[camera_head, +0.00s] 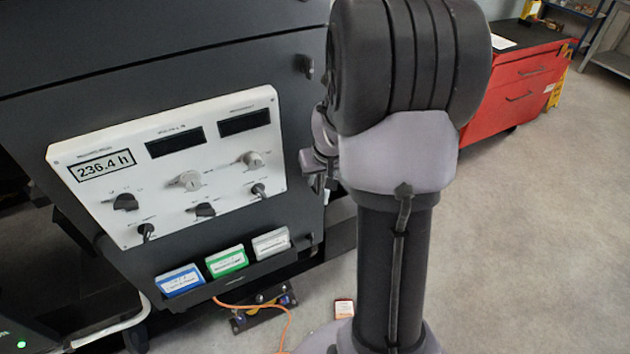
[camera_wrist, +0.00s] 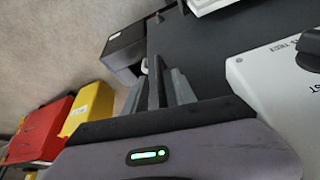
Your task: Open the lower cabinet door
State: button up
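A dark cabinet front (camera_head: 180,90) lies below a slanting seam in the head view and carries a white control panel (camera_head: 100,165). It looks closed; whether it is the lower cabinet door I cannot tell. Small dark fittings (camera_head: 305,66) sit on its right edge, either hinges or latches. My gripper is mostly hidden behind my arm in the head view, near that right edge. In the wrist view the grey fingers of my gripper (camera_wrist: 165,88) point along the dark surface (camera_wrist: 215,60), close together. Nothing is clearly held between them, and contact cannot be told.
Blue, green and white label cards (camera_head: 226,261) sit below the panel. An orange cable (camera_head: 262,305) and a dark floor bracket (camera_head: 265,312) lie beneath the cabinet. A red tool cabinet (camera_head: 520,90) stands at the back right. The floor at right is clear.

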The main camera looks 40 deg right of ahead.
jog(key=shift+x, duration=0.85)
grip_shut()
dwell(0.8)
